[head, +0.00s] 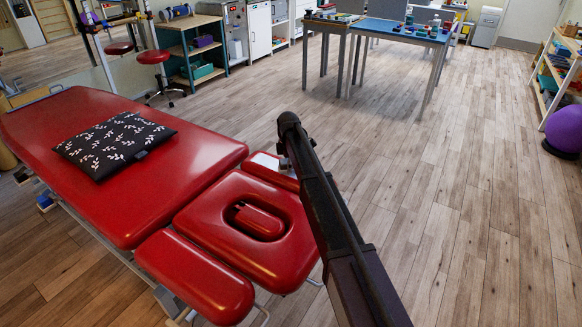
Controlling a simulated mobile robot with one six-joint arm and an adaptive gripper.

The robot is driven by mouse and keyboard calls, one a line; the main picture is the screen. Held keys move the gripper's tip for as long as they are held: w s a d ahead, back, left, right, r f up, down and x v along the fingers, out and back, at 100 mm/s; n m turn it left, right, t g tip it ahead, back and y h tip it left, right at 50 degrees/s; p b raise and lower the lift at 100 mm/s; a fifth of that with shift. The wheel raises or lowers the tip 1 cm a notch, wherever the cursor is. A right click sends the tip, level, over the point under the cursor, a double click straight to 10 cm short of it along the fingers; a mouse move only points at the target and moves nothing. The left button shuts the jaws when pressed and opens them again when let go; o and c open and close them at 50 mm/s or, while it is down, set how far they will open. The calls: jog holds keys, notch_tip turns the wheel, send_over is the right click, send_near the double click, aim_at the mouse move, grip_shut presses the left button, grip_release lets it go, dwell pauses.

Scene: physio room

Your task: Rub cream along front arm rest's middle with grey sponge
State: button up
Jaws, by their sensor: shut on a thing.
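The red treatment couch (150,190) has a head section with a face opening (225,205) and two padded arm rests. One arm rest (195,277) is at the near left of the head section, fully in view, with no cream visible on its top. The other arm rest (268,174) is on the far side, partly hidden by my arm. A small white patch (266,160) shows at its far edge; I cannot tell what it is. My arm reaches up from the bottom right and bends down beyond the far arm rest. My gripper and the grey sponge are hidden.
A dark leaf-patterned cushion (115,145) lies on the couch. A red stool (155,62) and a shelf unit (190,50) stand behind. A blue-topped table (390,32) is at the back. A purple ball (565,130) is at right. The wooden floor (460,220) right of my arm is clear.

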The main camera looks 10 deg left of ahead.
aim_at(255, 157)
jog(key=shift+w+a, duration=0.35)
jog(key=shift+a, duration=0.55)
jog(key=shift+w+a, duration=0.1)
jog(key=shift+a, duration=0.05)
jog(key=shift+w+a, duration=0.35)
jog(key=shift+a, duration=0.4)
jog(key=shift+w+a, duration=0.3)
jog(key=shift+a, duration=0.4)
jog(key=shift+a, duration=0.1)
jog(key=shift+w+a, duration=0.35)
jog(key=shift+a, duration=0.4)
jog(key=shift+w+a, duration=0.3)
jog(key=shift+a, duration=0.45)
jog(key=shift+w+a, duration=0.1)
jog(key=shift+a, duration=0.05)
jog(key=shift+w+a, duration=0.35)
jog(key=shift+a, duration=0.4)
jog(key=shift+w+a, duration=0.3)
jog(key=shift+a, duration=0.4)
jog(key=shift+a, duration=0.1)
jog(key=shift+w+a, duration=0.35)
jog(key=shift+a, duration=0.4)
jog(key=shift+w+a, duration=0.35)
jog(key=shift+a, duration=0.4)
